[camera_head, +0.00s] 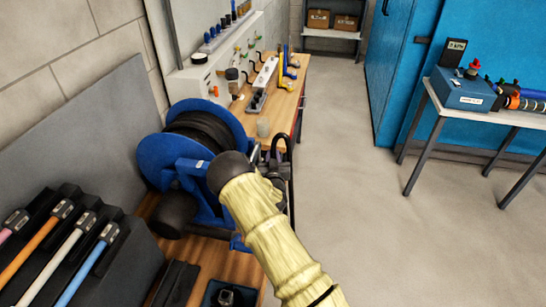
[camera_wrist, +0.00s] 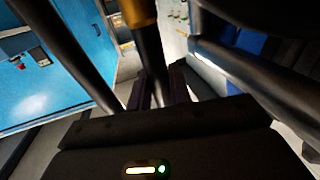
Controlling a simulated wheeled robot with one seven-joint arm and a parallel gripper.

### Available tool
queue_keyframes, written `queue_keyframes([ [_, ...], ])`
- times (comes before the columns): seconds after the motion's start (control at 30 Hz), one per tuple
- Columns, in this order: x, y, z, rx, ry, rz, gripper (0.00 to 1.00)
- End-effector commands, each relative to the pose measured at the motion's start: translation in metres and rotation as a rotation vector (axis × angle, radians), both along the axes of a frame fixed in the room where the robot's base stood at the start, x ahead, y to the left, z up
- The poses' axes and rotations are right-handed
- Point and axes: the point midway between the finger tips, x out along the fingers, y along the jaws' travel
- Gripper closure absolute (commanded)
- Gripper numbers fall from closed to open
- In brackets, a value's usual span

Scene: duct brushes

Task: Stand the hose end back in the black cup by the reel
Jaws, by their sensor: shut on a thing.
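The blue reel (camera_head: 153,158) stands on the wooden bench at its near end, with black hose (camera_head: 203,128) wound on it. My gripper (camera_head: 274,164) is just right of the reel, partly hidden by my own arm. A black hose loop arches over it in the head view. In the wrist view my gripper (camera_wrist: 160,84) is shut on the black hose end (camera_wrist: 150,55), which has an orange-brown band (camera_wrist: 138,12). I cannot make out the black cup for certain; my arm covers part of the bench by the reel.
A black rack (camera_head: 90,262) of coloured rods is at lower left, and a small dark tray (camera_head: 228,295) at the front. Open floor (camera_head: 345,150) lies right. A blue box (camera_head: 464,94) is on another table.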

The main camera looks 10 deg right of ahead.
Motion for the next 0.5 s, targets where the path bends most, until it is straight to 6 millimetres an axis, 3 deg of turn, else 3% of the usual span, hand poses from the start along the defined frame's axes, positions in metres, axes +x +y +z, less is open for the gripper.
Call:
queue_keyframes([
  [0.5,0.000,0.000,-0.018,0.000,-0.002,0.000,1.00],
])
